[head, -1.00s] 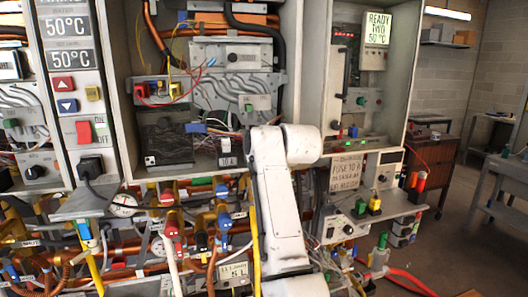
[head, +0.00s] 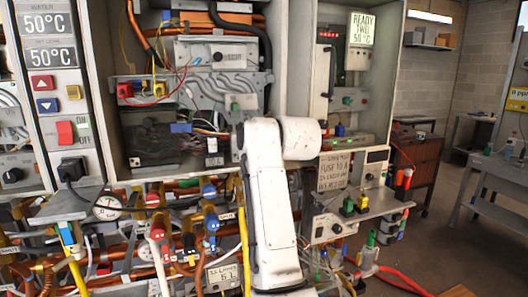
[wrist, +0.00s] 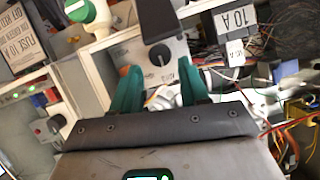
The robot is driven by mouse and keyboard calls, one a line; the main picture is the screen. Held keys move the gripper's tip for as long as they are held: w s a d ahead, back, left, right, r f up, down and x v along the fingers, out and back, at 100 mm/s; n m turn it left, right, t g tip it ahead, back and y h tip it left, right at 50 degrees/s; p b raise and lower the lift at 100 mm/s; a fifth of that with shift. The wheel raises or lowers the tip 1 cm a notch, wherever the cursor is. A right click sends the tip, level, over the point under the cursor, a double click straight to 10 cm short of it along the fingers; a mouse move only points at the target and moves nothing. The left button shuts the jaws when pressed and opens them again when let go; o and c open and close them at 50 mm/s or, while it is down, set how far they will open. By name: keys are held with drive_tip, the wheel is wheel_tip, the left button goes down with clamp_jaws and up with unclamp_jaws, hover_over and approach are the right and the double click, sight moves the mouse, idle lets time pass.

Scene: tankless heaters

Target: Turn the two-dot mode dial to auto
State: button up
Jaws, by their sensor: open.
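In the wrist view a grey box with a dark round dial (wrist: 157,59) lies just beyond and between my fingertips; an AUTO marking shows beside the dial. I cannot make out dots on it, so I cannot tell if it is the two-dot one. My gripper (wrist: 159,70) is open and empty, one teal finger on each side of the box's lower part. Whether the fingers touch anything is unclear. In the head view my white arm hides the gripper and this box.
A "10 A" label (wrist: 236,18) and a fuse notice (wrist: 22,45) flank the box. A green-and-white knob (wrist: 84,12) is close by on the left. Another box with a dial (head: 329,227) stands right of my arm. Pipes, coloured valves and a hanging gauge (head: 107,207) crowd below.

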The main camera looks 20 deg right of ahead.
drive_tip(key=b+v, duration=0.1)
drive_tip(key=v, duration=0.5)
drive_tip(key=shift+s, duration=0.1)
idle(0.3)
drive_tip(key=s+d+f+g+h, duration=0.15)
drive_tip(key=s+f, duration=0.35)
drive_tip(key=f, duration=0.6)
drive_tip(key=s+d+f+g, duration=0.2)
drive_tip(key=s+f, duration=0.4)
drive_tip(key=f, duration=0.5)
drive_tip(key=s+d+f+g, duration=0.2)
drive_tip(key=s+f, duration=0.3)
drive_tip(key=f, duration=0.5)
drive_tip(key=s+f+g, duration=0.2)
drive_tip(key=s+f, duration=0.4)
drive_tip(key=s, duration=0.5)
drive_tip(key=s+f+g, duration=0.2)
drive_tip(key=s+f, duration=0.4)
drive_tip(key=s, duration=0.5)
drive_tip(key=s+d+f+g, duration=0.1)
drive_tip(key=s+f+g, duration=0.2)
drive_tip(key=s, duration=0.9)
wheel_tip(320, 180, down, 3)
drive_tip(key=shift+n, duration=0.4)
